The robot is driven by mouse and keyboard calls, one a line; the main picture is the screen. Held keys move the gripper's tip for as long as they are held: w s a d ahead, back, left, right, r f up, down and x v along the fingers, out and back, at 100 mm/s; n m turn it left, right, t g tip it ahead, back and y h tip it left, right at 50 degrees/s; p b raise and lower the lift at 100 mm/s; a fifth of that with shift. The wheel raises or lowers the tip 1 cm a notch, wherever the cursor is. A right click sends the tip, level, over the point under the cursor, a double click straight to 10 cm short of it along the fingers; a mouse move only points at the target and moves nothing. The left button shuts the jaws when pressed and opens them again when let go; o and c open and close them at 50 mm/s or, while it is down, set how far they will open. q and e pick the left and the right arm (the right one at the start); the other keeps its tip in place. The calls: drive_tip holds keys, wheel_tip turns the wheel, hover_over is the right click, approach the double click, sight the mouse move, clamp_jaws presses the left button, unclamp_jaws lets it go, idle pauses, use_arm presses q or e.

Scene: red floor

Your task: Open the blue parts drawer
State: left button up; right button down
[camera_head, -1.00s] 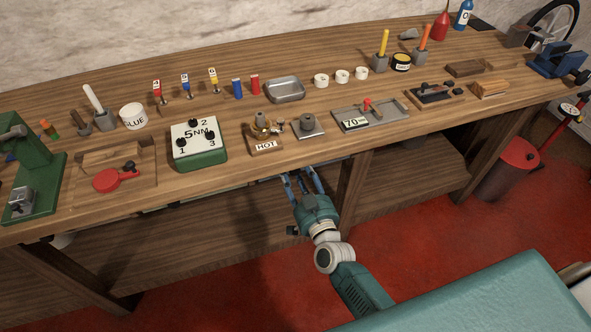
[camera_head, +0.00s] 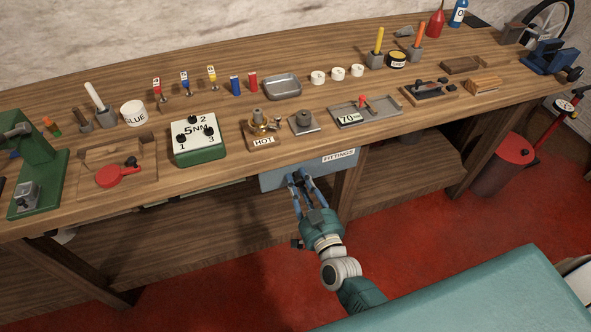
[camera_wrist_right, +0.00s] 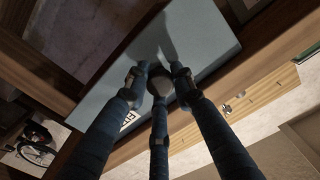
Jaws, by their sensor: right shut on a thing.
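The blue-grey drawer (camera_head: 275,182) with a FITTINGS label (camera_head: 338,157) shows its front below the bench's front edge, and it stands out from under the top. My right gripper (camera_head: 299,178) reaches up to this front from below. In the right wrist view, the drawer front (camera_wrist_right: 205,35) fills the upper middle, and my right gripper's fingers (camera_wrist_right: 158,76) are closed around a dark round knob (camera_wrist_right: 158,88). The inside of the drawer is hidden from both views. My left gripper is not in view.
The wooden bench top (camera_head: 330,195) carries several tools, including a green 5NM box (camera_head: 198,150), a HOT fixture (camera_head: 262,130) and a grey 70-marked tray (camera_head: 385,112). A bench leg (camera_head: 349,185) stands just right of my gripper. The red floor (camera_head: 420,225) in front is open.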

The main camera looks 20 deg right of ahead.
use_arm(q)
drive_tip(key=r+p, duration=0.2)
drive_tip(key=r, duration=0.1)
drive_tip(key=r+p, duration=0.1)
drive_tip(key=p, duration=0.1)
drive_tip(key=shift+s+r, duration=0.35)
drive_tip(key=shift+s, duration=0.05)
use_arm(e)
drive_tip(key=s, duration=2.2)
drive_tip(key=shift+s+d+r, duration=0.35)
drive_tip(key=shift+d, duration=0.05)
drive_tip(key=c, duration=1.5)
unclamp_jaws()
drive_tip(key=shift+o, duration=0.2)
drive_tip(key=s, duration=1.2)
drive_tip(key=shift+s+d, duration=0.15)
drive_tip(key=shift+d, duration=0.05)
drive_tip(key=shift+f, duration=0.15)
